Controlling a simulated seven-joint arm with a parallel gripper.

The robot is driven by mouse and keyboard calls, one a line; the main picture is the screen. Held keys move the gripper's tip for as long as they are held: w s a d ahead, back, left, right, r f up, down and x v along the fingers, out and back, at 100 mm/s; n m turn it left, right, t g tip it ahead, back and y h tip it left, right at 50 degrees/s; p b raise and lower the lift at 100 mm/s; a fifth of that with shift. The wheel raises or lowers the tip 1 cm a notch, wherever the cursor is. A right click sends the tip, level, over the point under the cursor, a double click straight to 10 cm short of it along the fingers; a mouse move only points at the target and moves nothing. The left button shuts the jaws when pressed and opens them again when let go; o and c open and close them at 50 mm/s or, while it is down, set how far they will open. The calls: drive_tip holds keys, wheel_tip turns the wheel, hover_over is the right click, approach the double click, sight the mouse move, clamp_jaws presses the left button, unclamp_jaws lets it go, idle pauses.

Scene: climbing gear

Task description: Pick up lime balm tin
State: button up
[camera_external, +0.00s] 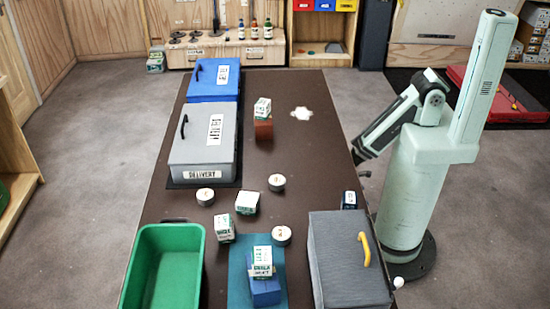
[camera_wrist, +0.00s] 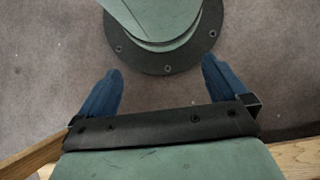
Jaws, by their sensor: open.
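Three round, light-topped tins stand on the dark brown table in the external view: one tin (camera_external: 205,196) in front of the grey delivery box, one tin (camera_external: 277,182) near the middle, and one tin (camera_external: 281,235) nearer the front. Their labels are too small to tell which is the lime balm. My gripper (camera_wrist: 160,82) is open and empty in the wrist view, its two blue fingers wide apart above the floor beside my base. No tin shows in the wrist view. In the external view my fingers cannot be made out clearly.
White labelled cubes (camera_external: 246,203) stand among the tins; one cube (camera_external: 262,259) sits on a blue block. A green bin (camera_external: 143,265), grey lidded box (camera_external: 205,135), blue box (camera_external: 214,78) and grey box with yellow handle (camera_external: 330,255) edge the table (camera_external: 322,160). The back right is mostly clear.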

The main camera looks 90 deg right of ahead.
drive_tip(key=shift+c, duration=0.3)
drive_tip(key=shift+c, duration=0.6)
